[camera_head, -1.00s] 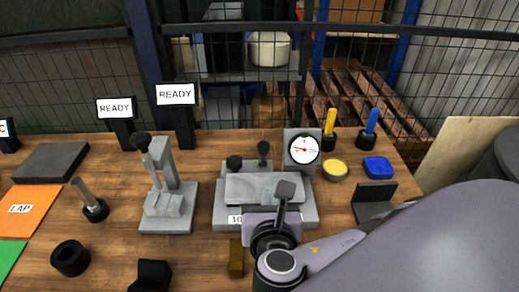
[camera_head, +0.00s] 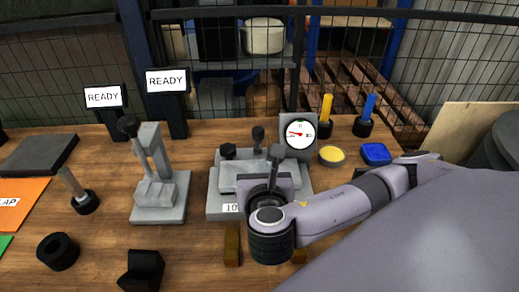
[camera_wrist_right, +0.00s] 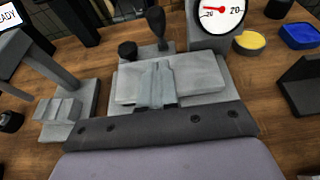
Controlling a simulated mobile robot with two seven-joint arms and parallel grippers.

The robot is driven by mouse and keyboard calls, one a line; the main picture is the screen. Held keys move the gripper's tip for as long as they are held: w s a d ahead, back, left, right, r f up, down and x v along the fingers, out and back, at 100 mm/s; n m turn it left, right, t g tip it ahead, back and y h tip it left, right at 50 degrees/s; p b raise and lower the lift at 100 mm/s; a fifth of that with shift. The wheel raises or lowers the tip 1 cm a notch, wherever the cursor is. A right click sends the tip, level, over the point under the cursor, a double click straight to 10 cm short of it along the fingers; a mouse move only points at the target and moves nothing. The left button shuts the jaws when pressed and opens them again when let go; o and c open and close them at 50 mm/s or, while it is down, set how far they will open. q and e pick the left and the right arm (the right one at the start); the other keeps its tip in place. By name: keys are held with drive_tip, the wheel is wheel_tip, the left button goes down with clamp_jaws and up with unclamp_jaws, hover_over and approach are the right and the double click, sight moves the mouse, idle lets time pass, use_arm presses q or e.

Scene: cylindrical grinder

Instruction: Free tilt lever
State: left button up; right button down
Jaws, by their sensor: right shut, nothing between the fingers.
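The grey fixture (camera_head: 215,205) with the round dial stands mid-table. At its back, a short lever with a black knob (camera_head: 258,135) stands up; it also shows in the wrist view (camera_wrist_right: 156,22). A lower round black knob (camera_head: 228,151) is to its left, also in the wrist view (camera_wrist_right: 127,48). I cannot tell for sure which is the tilt lever. My right gripper (camera_head: 275,152) is over the fixture's grey block, its fingers together and empty. In the wrist view the fingertips (camera_wrist_right: 157,66) are in front of the upright lever, apparently apart from it. My left gripper is not in view.
The white dial (camera_head: 300,134) stands right of the lever. A second grey stand (camera_head: 160,205) with a black-knobbed arm is to the left. Bare wood lies between the stands.

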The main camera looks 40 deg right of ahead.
sight(258, 137)
drive_tip(key=x, duration=0.5)
drive_tip(key=shift+w+d+r+p, duration=0.1)
drive_tip(key=shift+w+d+p, duration=0.15)
drive_tip(key=shift+p, duration=0.1)
drive_tip(key=shift+w+d+r, duration=0.45)
drive_tip(key=shift+w+r, duration=0.15)
drive_tip(key=shift+w, duration=0.25)
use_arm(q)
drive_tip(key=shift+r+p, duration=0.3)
use_arm(e)
drive_tip(key=shift+w+d+r, duration=0.15)
drive_tip(key=shift+w+d, duration=0.15)
drive_tip(key=shift+w, duration=0.15)
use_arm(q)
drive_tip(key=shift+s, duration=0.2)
use_arm(e)
drive_tip(key=shift+w, duration=0.15)
